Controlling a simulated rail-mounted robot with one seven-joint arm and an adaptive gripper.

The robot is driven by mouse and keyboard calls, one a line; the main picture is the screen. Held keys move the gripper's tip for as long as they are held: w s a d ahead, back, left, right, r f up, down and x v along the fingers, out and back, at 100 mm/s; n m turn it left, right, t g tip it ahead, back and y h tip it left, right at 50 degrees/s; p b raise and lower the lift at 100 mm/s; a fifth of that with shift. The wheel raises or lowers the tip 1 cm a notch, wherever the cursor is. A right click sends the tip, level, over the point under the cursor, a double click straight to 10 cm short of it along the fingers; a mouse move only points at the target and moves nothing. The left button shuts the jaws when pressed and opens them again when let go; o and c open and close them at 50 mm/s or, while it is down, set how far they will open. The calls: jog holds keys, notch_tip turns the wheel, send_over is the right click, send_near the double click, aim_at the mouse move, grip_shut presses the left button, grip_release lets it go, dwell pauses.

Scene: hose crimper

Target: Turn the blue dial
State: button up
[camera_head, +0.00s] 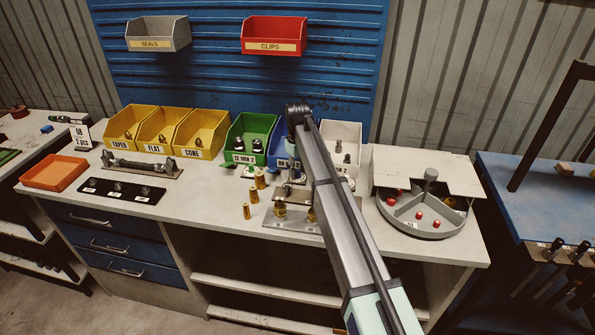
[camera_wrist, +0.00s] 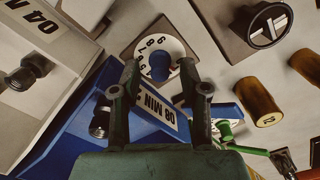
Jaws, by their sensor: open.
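The blue dial (camera_wrist: 160,67) is a small blue knob inside a white numbered ring on a grey square plate, in the upper middle of the wrist view. My gripper (camera_wrist: 160,65) is open and empty, its dark fingertips on either side of the dial in that picture. I cannot tell whether they touch it or how far above it they are. In the head view my arm covers that part of the bench, and the dial and my fingertips are not clearly seen.
A blue bin (camera_wrist: 68,132) labelled 08 MIN is close beside the fingers. Brass fittings (camera_wrist: 257,101) stand to the right, below a dark round part (camera_wrist: 268,25). A green bin (camera_head: 249,135) and a round sorting tray (camera_head: 425,224) flank my arm.

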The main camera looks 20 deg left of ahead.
aim_at(297, 170)
notch_tip(297, 170, up, 11)
dwell(0.4)
